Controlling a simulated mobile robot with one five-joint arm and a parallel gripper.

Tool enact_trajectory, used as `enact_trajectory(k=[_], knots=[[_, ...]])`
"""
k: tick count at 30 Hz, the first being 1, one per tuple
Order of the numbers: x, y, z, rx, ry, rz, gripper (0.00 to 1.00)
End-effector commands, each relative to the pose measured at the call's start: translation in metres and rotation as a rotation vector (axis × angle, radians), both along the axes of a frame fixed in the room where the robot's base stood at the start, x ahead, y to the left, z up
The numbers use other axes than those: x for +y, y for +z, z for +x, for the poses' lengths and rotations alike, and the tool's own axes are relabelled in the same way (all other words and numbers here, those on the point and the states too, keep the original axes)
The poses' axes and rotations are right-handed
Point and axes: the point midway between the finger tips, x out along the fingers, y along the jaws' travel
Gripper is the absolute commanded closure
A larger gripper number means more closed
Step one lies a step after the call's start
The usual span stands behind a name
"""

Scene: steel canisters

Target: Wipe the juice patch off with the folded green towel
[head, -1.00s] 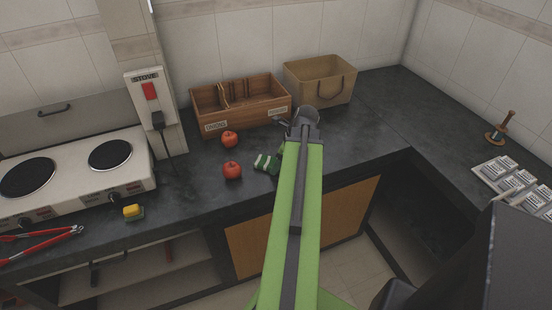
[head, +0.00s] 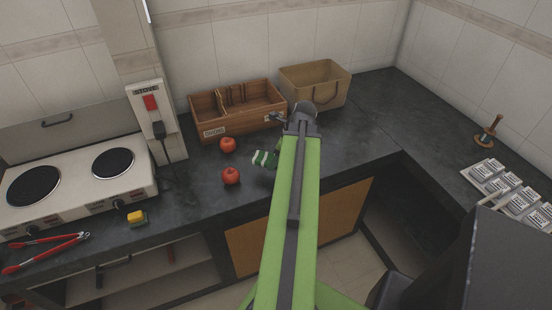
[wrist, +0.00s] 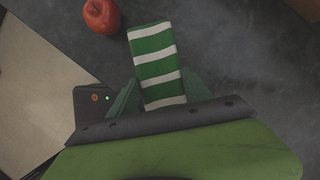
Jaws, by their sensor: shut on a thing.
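The folded green towel (head: 265,158) has white stripes and shows just left of my arm in the head view. In the wrist view the towel (wrist: 155,62) juts out beyond my gripper (wrist: 158,96), with a green finger on each side of it. My gripper is shut on the towel's near end. The towel is over the dark countertop; I cannot tell whether it touches it. In the head view my arm hides most of the gripper and the counter behind it. I cannot make out a juice patch in either view.
Two red apples (head: 228,144) (head: 231,176) lie left of the towel; one apple (wrist: 101,16) shows in the wrist view. A wooden divided box (head: 207,131) and a tan basket (head: 318,92) stand behind.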

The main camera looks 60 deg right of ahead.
Motion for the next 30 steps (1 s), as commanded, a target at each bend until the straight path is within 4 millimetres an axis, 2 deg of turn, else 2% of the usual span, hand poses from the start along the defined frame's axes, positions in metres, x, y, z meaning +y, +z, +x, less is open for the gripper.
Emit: enact_trajectory(k=[9, 18, 30], knots=[[0.000, 0.003, 0.000, 0.000, 0.000, 0.000, 0.75], [0.000, 0.033, 0.000, 0.000, 0.000, 0.000, 0.75], [0.000, 0.030, -0.001, 0.000, -0.001, -0.001, 0.75]])
